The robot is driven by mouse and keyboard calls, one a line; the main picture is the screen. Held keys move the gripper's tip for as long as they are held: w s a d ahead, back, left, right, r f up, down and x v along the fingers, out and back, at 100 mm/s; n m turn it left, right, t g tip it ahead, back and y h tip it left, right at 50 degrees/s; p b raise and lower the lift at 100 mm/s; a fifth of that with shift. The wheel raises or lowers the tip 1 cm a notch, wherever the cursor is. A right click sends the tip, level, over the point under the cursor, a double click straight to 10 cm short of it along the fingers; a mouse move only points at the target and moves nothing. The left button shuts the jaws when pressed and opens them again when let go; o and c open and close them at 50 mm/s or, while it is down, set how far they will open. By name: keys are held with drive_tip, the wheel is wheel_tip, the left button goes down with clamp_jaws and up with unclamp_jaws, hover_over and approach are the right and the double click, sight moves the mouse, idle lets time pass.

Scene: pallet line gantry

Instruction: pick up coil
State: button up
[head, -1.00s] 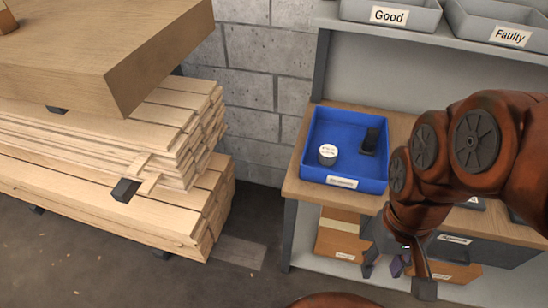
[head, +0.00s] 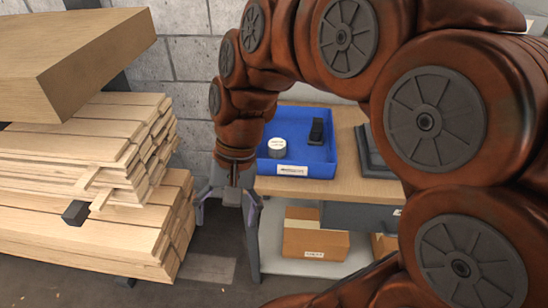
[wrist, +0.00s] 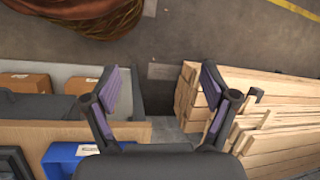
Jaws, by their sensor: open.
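A short grey cylinder with a white labelled top (head: 277,148) stands upright in the blue tray (head: 328,171); it looks like the coil, though I cannot read its label. A black blocky part (head: 317,131) is in the same tray to its right. My gripper (head: 226,215) is open and empty and points down. In the head view it is left of the tray, in front of the gap between bench and lumber. In the wrist view, nothing lies between the spread fingers (wrist: 161,75); the tray's corner (wrist: 65,152) shows at lower left, its contents hidden.
The wooden bench top (head: 345,187) carries the tray and a dark grey bin (head: 372,150). Cardboard boxes (head: 314,243) stand on the shelf below. Stacked lumber (head: 95,225) with a large wooden block (head: 75,60) above it is close on the left. A block wall stands behind.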

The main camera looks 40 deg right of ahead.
drive_tip(key=w+d+f+m+t+y+b, duration=0.1)
drive_tip(key=w+d+m+y+b, duration=0.1)
drive_tip(key=w+d+m+b, duration=0.3)
drive_tip(key=w+d+m+t+y+b, duration=0.2)
drive_tip(key=w, duration=0.6)
drive_tip(key=w+d+f+m+t+y+b, duration=0.1)
drive_tip(key=w+d+m+y+b, duration=0.1)
drive_tip(key=w+d+m+b, duration=0.3)
drive_tip(key=w+d+f+m+t+b, duration=0.3)
drive_tip(key=d+m, duration=0.1)
drive_tip(key=d, duration=0.7)
drive_tip(key=w+d+f+m+t+b, duration=0.2)
drive_tip(key=d+m+t+b, duration=0.15)
drive_tip(key=d, duration=0.75)
drive_tip(key=b, duration=0.2)
approach(270, 146)
drive_tip(key=w, duration=0.1)
drive_tip(key=w+f, duration=0.2)
drive_tip(key=shift+a+m+g+y, duration=0.25)
drive_tip(key=shift+a+m+y, duration=0.05)
drive_tip(key=shift+m+y, duration=0.1)
drive_tip(key=shift+b+x, duration=0.3)
drive_tip(key=shift+x, duration=0.6)
drive_tip(key=shift+b+x, duration=0.65)
drive_tip(key=shift+x, duration=2.3)
drive_tip(key=shift+d+f, duration=0.1)
drive_tip(key=shift+f, duration=0.05)
